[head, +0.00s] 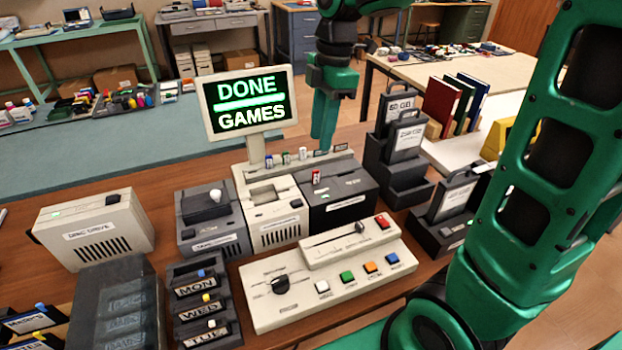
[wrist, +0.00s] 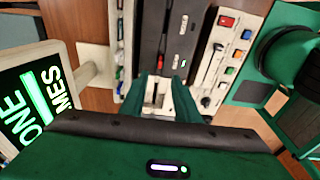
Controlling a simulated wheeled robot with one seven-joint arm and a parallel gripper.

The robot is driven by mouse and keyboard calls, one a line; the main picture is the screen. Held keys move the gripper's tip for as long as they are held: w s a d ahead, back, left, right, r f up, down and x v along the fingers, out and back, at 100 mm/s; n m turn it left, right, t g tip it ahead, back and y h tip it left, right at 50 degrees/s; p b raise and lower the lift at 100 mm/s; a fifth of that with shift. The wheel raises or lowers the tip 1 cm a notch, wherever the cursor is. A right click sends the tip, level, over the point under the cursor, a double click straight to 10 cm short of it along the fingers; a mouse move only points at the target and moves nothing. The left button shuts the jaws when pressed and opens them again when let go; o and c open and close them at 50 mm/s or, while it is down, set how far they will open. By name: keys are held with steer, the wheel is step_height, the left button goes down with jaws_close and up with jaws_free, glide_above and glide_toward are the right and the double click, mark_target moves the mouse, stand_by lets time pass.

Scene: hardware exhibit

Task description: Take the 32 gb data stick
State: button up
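I cannot read 32 GB on any stick. My gripper (head: 323,143) points down behind the ledge in the head view. In the wrist view, its green fingers (wrist: 159,92) are apart with nothing held between them; a pale unit shows beyond the gap.
The monitor (head: 249,102) reads DONE GAMES and stands left of my gripper. Dark holders with labelled cartridges (head: 408,138) stand to the right. A control panel (head: 330,277) with a slider and coloured buttons lies in front. A drive box (head: 95,230) sits at left.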

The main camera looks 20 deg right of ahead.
mark_target(316, 179)
steer(key=f, duration=0.6)
steer(key=a+f, duration=0.1)
steer(key=f, duration=0.3)
steer(key=shift+c, duration=0.6)
jaws_close()
